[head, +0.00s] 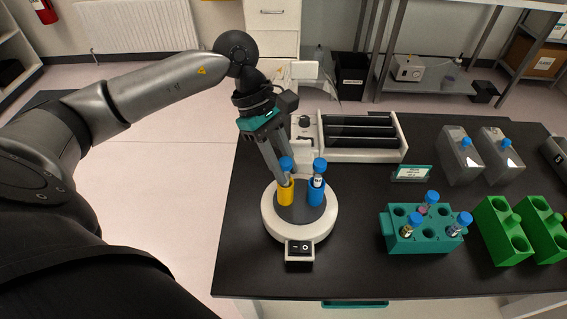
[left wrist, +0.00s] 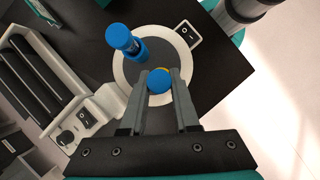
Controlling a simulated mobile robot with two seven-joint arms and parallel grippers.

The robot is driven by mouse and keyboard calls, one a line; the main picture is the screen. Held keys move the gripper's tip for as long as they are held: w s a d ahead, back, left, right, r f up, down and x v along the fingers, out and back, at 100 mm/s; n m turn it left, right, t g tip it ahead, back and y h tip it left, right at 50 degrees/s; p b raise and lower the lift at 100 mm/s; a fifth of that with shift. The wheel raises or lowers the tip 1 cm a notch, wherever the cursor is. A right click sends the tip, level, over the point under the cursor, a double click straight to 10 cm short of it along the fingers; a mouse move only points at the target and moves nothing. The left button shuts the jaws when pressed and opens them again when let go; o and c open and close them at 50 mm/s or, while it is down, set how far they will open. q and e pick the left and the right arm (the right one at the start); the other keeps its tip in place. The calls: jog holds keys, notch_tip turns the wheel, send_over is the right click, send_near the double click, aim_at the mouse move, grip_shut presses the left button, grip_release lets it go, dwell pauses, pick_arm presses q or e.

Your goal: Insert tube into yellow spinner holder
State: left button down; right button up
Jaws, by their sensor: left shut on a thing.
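The round white spinner (head: 331,219) with a grey top stands on the black table. Its yellow holder (head: 286,194) is on the left of the top and its blue holder (head: 316,192) on the right. A blue-capped tube (head: 286,163) stands upright in or right above the yellow holder; how deep it sits I cannot tell. My left gripper (head: 282,172) is shut on this tube, and its blue cap (left wrist: 159,81) shows between the fingers in the left wrist view. Another blue-capped tube (head: 319,167) stands in the blue holder. My right gripper is not in view.
A teal rack (head: 420,240) with several blue-capped tubes stands to the right, with green racks (head: 497,232) beyond it. A white device with black rollers (head: 362,155) is behind the spinner. The switch box (head: 299,250) is at the spinner's front.

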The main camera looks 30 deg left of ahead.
pick_arm(q)
jog(key=c, duration=0.6)
grip_release()
jog(key=shift+r, duration=0.1)
jog(key=p+v, duration=0.1)
jog(key=v, duration=1.4)
